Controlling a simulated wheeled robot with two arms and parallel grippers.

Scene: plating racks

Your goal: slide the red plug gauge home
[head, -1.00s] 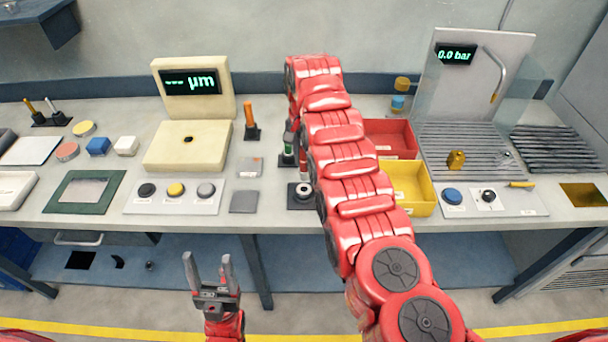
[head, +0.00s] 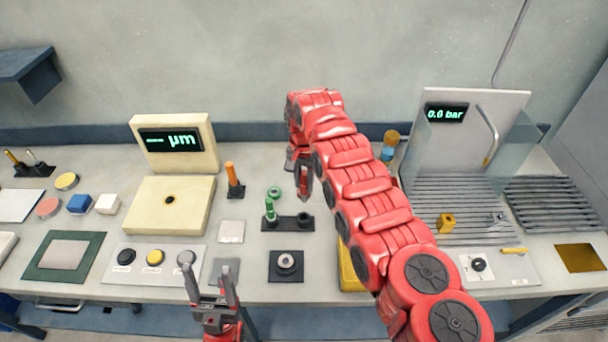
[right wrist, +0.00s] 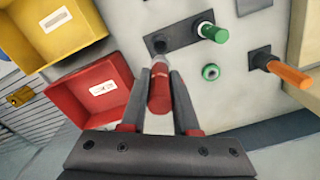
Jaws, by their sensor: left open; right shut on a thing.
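The red plug gauge (right wrist: 160,92) is between the fingers of my right gripper (right wrist: 159,76), which is shut on it. Its pale metal tip points at the dark rack, close to the empty hole (right wrist: 160,46); how deep it reaches cannot be told. In the head view my right gripper (head: 300,172) holds the red gauge (head: 304,190) above the right end of the rack (head: 288,224). A green plug gauge (head: 269,212) stands at the rack's left end. My left gripper (head: 209,280) is open and empty at the front edge of the bench.
A black block with a steel ring (head: 286,263) sits in front of the rack. A green ring (head: 274,192) lies behind it. An orange-handled tool (head: 231,175) stands to the left. Red (right wrist: 98,88) and yellow (right wrist: 60,30) bins show in the wrist view.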

